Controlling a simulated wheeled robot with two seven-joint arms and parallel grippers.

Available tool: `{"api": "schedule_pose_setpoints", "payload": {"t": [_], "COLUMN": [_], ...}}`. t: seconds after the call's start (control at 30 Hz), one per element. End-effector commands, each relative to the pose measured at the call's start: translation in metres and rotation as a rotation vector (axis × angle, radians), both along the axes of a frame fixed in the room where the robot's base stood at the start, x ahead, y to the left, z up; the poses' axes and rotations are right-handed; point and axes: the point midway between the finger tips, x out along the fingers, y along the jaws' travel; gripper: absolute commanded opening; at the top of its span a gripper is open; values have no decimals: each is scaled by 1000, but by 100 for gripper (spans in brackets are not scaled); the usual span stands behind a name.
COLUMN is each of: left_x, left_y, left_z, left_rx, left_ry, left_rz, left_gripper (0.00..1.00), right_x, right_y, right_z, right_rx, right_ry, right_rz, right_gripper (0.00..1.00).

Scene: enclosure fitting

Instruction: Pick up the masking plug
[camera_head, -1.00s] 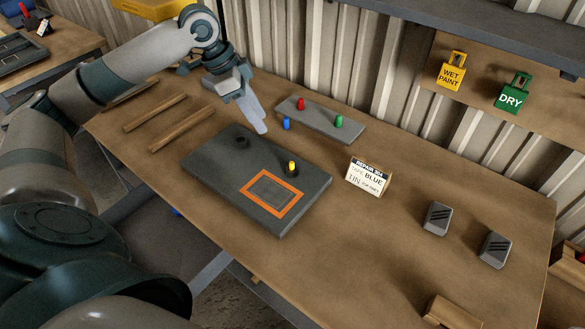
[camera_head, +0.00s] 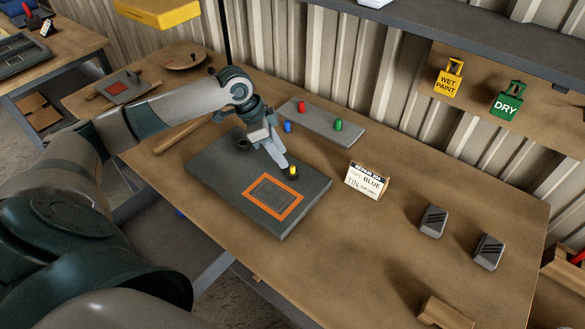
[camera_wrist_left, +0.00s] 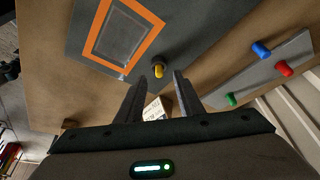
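A small yellow plug (camera_head: 292,170) stands in a dark round fitting on the grey panel (camera_head: 215,165). I take it to be the masking plug. It also shows in the left wrist view (camera_wrist_left: 158,71), between and beyond the fingertips. My left gripper (camera_head: 284,165) is over the panel, just left of the yellow plug. In the left wrist view its two fingers (camera_wrist_left: 157,82) are apart with nothing between them. I cannot tell whether a finger touches the plug. My right gripper is not in view.
A grey strip (camera_head: 325,123) behind the panel holds red, blue (camera_head: 288,127) and green plugs. An orange-taped rectangle (camera_head: 260,212) lies on the panel. A card (camera_head: 366,180) stands right of it. Two grey blocks (camera_head: 432,221) sit farther right. The table between is clear.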

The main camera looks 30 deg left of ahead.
Motion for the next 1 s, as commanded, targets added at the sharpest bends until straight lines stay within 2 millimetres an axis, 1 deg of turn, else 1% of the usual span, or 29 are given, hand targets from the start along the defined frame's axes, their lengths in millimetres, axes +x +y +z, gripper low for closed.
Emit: {"api": "schedule_pose_setpoints", "payload": {"t": [0.13, 0.4, 0.57, 0.8, 0.9, 1.0], "left_x": [1, 1, 3, 12, 14, 16], "left_y": [-1, -1, -6, -19, -21, -23], "left_z": [-4, -4, -8, -29, -41, -47], "left_rx": [-1, -1, -1, -3, -1, -1], "left_ry": [-1, -1, 1, 3, 2, 1], "left_rz": [0, 0, -1, -1, 0, 1], "left_gripper": [34, 34, 34, 34, 34, 34], "right_x": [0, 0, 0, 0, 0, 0], "right_y": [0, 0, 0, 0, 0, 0], "right_z": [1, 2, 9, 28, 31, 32], "right_rx": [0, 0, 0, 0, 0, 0], "right_ry": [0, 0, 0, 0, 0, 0], "right_rz": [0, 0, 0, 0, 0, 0], "right_gripper": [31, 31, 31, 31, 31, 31]}}
